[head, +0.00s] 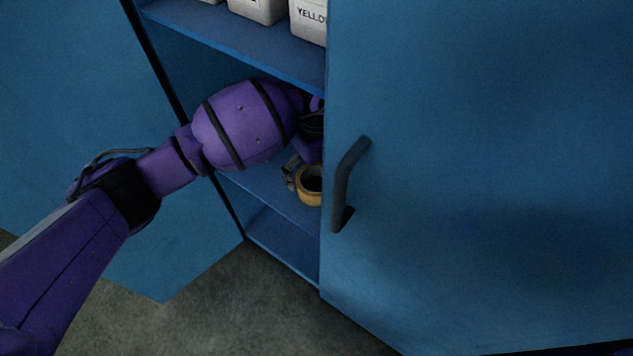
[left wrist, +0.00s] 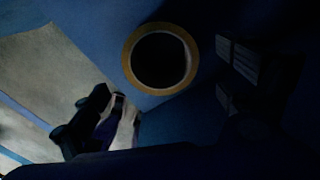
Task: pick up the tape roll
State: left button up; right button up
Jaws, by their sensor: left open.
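The tape roll (head: 309,199) is a yellow-tan ring with a dark hole, on a middle shelf inside the blue cabinet. It is partly hidden by the cabinet door's edge. It also shows in the left wrist view (left wrist: 127,60) as a full ring in the upper middle. My left gripper (head: 298,172) reaches into the cabinet, and one finger shows beside the roll's left side. In the left wrist view its fingers (left wrist: 168,90) are spread wide, one on each side of the roll. I cannot tell whether they touch it. My right gripper is not in view.
The right door (head: 480,180) with its dark handle (head: 348,185) stands close to the right of my left wrist. White containers (head: 308,20), one lettered "YELLO", stand on the shelf above. An empty lower shelf (head: 285,245) lies below. The left door (head: 90,120) stands open.

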aim_at(306, 171)
pick_arm(q)
notch_tip(306, 171, down, 4)
jog(key=shift+w+f+b, duration=0.15)
jog(key=shift+f+b, duration=0.1)
jog(key=shift+b, duration=0.35)
jog(key=shift+r, duration=0.1)
jog(key=c, duration=1.4)
